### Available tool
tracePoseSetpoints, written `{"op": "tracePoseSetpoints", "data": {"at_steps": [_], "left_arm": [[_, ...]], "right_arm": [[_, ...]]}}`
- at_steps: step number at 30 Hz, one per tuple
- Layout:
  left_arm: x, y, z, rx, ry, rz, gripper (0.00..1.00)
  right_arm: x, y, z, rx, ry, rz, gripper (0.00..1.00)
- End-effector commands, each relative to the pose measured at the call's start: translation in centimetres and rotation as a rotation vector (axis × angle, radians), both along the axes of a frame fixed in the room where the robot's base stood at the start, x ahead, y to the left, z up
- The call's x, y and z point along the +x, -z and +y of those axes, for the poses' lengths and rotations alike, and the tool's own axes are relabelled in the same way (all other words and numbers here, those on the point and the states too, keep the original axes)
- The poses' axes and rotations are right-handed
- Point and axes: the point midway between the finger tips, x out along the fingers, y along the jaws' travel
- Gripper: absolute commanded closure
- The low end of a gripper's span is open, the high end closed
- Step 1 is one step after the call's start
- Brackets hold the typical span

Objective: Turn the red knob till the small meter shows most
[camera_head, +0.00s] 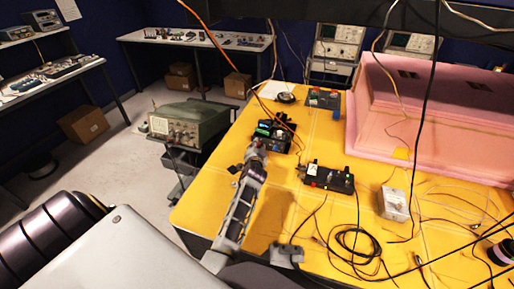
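A small black box (328,179) lies on the yellow table, with a red spot (314,184) on its front left and a green one at its right end. I cannot tell whether the red spot is the red knob. A small pale upright part (312,167) stands at the box's left end; whether it is the meter is too small to tell. My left gripper (257,150) reaches up over the table's left part, apart from the box and left of it. Its fingertips overlap the view of a dark device, and their opening is unclear. My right gripper is not in view.
The dark device (275,135) with blue parts sits behind my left fingertips. A metal box (394,204) stands right of the black box. Black cables (357,243) coil in front. Pink foam (440,125) bounds the back right. A cable hangs from above at right.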

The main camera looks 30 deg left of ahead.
Motion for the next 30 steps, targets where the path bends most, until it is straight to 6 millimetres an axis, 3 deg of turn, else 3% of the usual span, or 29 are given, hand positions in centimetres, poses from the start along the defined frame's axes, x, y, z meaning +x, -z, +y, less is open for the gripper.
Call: {"op": "tracePoseSetpoints", "data": {"at_steps": [1, 6, 30], "left_arm": [[0.0, 0.0, 0.0, 0.000, 0.000, 0.000, 0.79], [0.0, 0.0, 0.0, 0.000, 0.000, 0.000, 1.00], [0.0, -0.1, 0.1, -0.120, 0.001, -0.028, 1.00]], "right_arm": [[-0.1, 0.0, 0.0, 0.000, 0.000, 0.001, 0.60], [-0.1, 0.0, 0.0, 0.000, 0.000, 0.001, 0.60], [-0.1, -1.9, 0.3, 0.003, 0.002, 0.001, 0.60]]}}
